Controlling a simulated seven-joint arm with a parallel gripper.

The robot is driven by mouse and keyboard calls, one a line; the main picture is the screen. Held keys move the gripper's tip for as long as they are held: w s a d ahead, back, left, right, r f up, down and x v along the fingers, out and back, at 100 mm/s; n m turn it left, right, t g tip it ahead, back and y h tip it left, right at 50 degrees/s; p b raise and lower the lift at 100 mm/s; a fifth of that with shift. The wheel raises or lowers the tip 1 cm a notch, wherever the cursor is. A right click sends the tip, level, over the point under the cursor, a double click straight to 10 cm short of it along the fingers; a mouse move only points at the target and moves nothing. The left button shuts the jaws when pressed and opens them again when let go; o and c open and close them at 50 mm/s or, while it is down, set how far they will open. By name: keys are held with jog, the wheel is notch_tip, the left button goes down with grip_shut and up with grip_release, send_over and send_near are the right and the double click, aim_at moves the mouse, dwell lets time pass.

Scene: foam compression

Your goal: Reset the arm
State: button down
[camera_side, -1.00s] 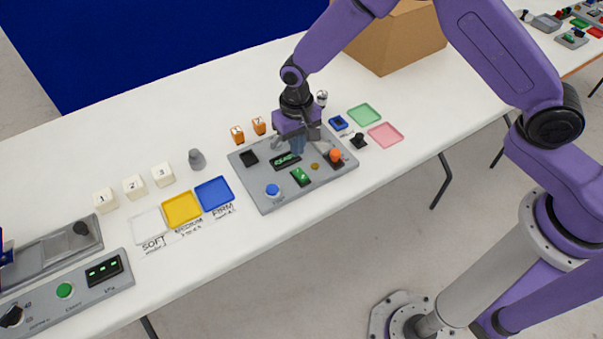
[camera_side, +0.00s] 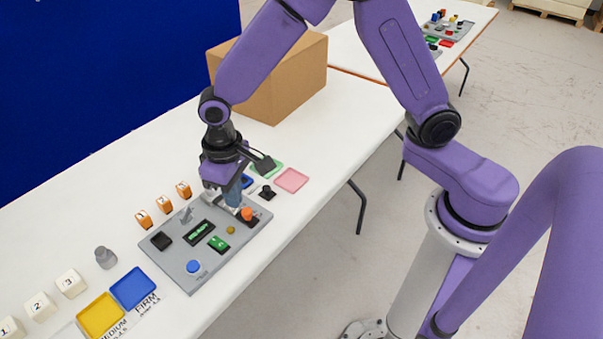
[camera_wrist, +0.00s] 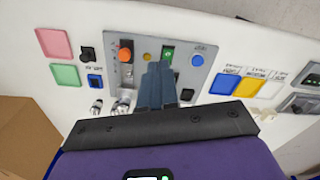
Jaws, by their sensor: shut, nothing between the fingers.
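The grey control panel (camera_side: 178,262) lies on the white table with an orange knob (camera_side: 247,214), a green rocker switch (camera_side: 218,243), a blue button (camera_side: 193,266) and a lit display (camera_side: 198,232). My gripper (camera_side: 233,204) points down at the panel's far right part, close behind the orange knob; I cannot tell its exact height. In the wrist view my gripper (camera_wrist: 157,78) has its blue-grey fingers together with nothing between them. They hide part of the panel there. The orange knob (camera_wrist: 125,54) is clear of the fingertips to their left.
Orange blocks (camera_side: 164,204) stand behind the panel. A grey weight (camera_side: 105,257), yellow tray (camera_side: 100,316) and blue tray (camera_side: 133,288) lie left. Green (camera_wrist: 65,75) and pink trays (camera_side: 291,180) lie right. A cardboard box (camera_side: 285,85) stands at the back.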

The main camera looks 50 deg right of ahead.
jog(key=s+d+r+n, duration=0.4)
jog(key=s+d, duration=0.4)
jog(key=s, duration=0.3)
jog(key=s+d+r+n, duration=0.4)
jog(key=s+d+r, duration=0.1)
jog(key=s+d, duration=0.4)
jog(key=s, duration=0.2)
jog(key=shift+s+r+n, duration=0.35)
jog(key=shift+n, duration=0.05)
